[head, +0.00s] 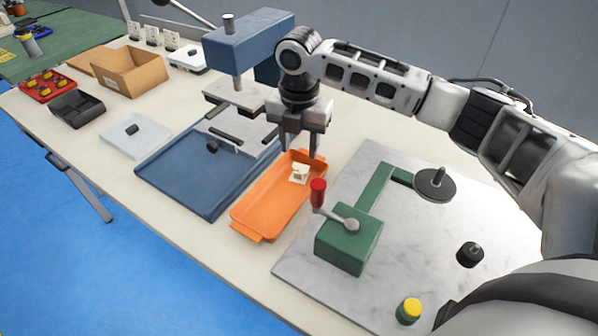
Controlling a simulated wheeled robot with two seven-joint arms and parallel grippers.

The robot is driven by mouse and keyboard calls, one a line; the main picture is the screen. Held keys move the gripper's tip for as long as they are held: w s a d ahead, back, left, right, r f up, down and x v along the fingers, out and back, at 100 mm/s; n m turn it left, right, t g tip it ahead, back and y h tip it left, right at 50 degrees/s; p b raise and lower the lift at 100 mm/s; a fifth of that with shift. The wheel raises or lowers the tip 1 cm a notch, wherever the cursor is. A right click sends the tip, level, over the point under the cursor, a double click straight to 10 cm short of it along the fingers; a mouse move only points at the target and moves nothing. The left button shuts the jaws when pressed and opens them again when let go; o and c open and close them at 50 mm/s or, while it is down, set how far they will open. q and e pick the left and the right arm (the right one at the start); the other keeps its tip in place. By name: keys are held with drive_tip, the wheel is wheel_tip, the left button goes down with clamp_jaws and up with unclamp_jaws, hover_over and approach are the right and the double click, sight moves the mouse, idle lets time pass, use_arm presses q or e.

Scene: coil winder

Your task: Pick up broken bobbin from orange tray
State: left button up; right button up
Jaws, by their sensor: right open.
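The orange tray (268,211) lies on the table in the middle of the head view, between a blue tray and a marble slab. A small white bobbin (300,173) sits in its far part; whether it is broken is too small to tell. My right gripper (297,152) points down over the far end of the orange tray, just above and beside the bobbin. It is open, with nothing visible between its fingers. My left gripper is not in view.
The green winder (347,246) with a red-knobbed crank stands on the marble slab (400,240), right of the tray. The blue tray (185,180) lies to the left. A blue press (240,50) stands behind. A cardboard box (130,75) sits further left.

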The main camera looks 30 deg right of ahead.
sight(299, 170)
drive_tip(key=shift+f, duration=3.35)
drive_tip(key=c, duration=0.7)
